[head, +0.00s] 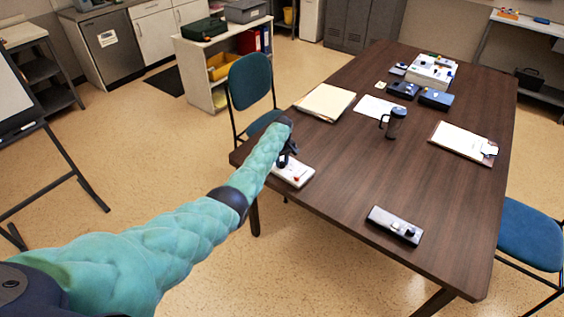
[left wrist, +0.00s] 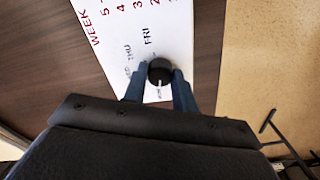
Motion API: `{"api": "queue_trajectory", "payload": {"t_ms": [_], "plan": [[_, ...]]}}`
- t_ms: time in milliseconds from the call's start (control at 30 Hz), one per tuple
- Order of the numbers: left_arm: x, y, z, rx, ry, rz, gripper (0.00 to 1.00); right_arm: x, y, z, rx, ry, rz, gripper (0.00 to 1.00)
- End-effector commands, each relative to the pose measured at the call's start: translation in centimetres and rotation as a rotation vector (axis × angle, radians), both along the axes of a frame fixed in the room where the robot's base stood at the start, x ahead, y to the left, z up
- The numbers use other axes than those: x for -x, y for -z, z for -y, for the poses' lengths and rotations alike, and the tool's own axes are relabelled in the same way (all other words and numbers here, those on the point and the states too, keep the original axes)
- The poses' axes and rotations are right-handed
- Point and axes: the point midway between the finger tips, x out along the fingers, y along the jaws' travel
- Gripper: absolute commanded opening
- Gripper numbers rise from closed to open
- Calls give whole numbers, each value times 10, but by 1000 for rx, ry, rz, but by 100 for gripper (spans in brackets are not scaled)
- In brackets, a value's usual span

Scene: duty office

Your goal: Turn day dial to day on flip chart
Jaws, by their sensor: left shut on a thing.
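The white board with the day dial (left wrist: 118,25) lies flat at the edge of the table and also shows in the head view (head: 297,173). It carries red WEEK lettering and numbers, and day names; THU and FRI are readable. The day dial (left wrist: 160,70) is a round black knob with a pale mark on its lower side; the small label by that mark is not clearly readable. My left gripper (left wrist: 160,82) has its two fingers on either side of the knob, shut on it. In the head view the left gripper (head: 286,156) is over the board, partly hiding it.
The brown table (head: 345,190) holds a mug (head: 393,122), a folder stack (head: 325,101), a clipboard (head: 464,142) and a small device (head: 395,225). A blue chair (head: 250,80) stands close behind my left gripper. An easel (head: 15,95) stands at the far left.

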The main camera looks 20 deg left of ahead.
Motion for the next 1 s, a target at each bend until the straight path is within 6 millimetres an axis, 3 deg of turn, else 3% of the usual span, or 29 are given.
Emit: {"api": "queue_trajectory", "payload": {"t_ms": [200, 233, 333, 733, 933, 1000], "plan": [[-1, -1, 0, 0, 1, 1, 5, 0, 0, -10, -9, 3, 0, 36], [-1, -1, 0, 1, 1, 1, 31, -1, 0, -12, -10, 3, 1, 36], [0, -1, 0, 1, 1, 1, 49, -2, 0, -18, -16, 4, 3, 36], [0, -5, 0, 1, 1, 1, 49, -2, 2, -8, -7, 1, 2, 36], [-1, -28, 0, 1, 1, 4, 49, -11, 5, -1, 0, 0, 5, 36], [-1, -39, 0, 1, 1, 4, 49, -27, 2, -9, -6, 0, 19, 36]]}}
